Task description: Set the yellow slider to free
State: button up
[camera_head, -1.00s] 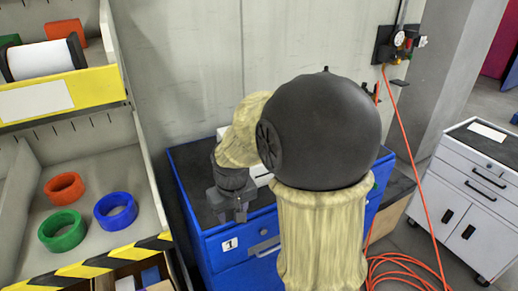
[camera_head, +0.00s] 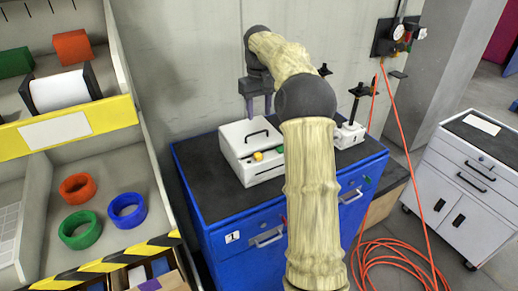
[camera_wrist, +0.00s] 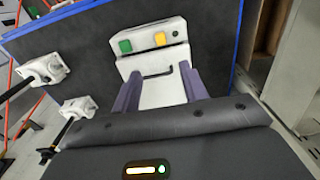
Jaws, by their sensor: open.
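A white box (camera_head: 240,150) with a black handle on its lid stands on the blue cabinet. A small yellow piece (camera_head: 258,156) sits on its front part; it looks like the yellow slider, but its setting is too small to read. In the wrist view the yellow piece (camera_wrist: 160,38) is beside a green one (camera_wrist: 125,45), past the handle (camera_wrist: 158,73). My gripper (camera_head: 258,108) is above the box, pointing down. In the wrist view its two fingers (camera_wrist: 158,76) are apart and empty, one on each side of the box's handle in the picture. I see no contact.
The blue cabinet (camera_head: 215,205) has a dark top. Two white-based jacks with black screws stand to the right, one (camera_head: 350,132) partly behind my arm; both show in the wrist view. Shelves with colored rings (camera_head: 126,210) are left. An orange hose (camera_head: 400,250) lies right.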

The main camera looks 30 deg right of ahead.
aim_at(259, 155)
jog(key=shift+f, duration=0.1)
notch_tip(259, 155, down, 17)
jog(key=p, duration=0.3)
jog(key=shift+f, duration=0.15)
dwell(0.5)
grip_shut()
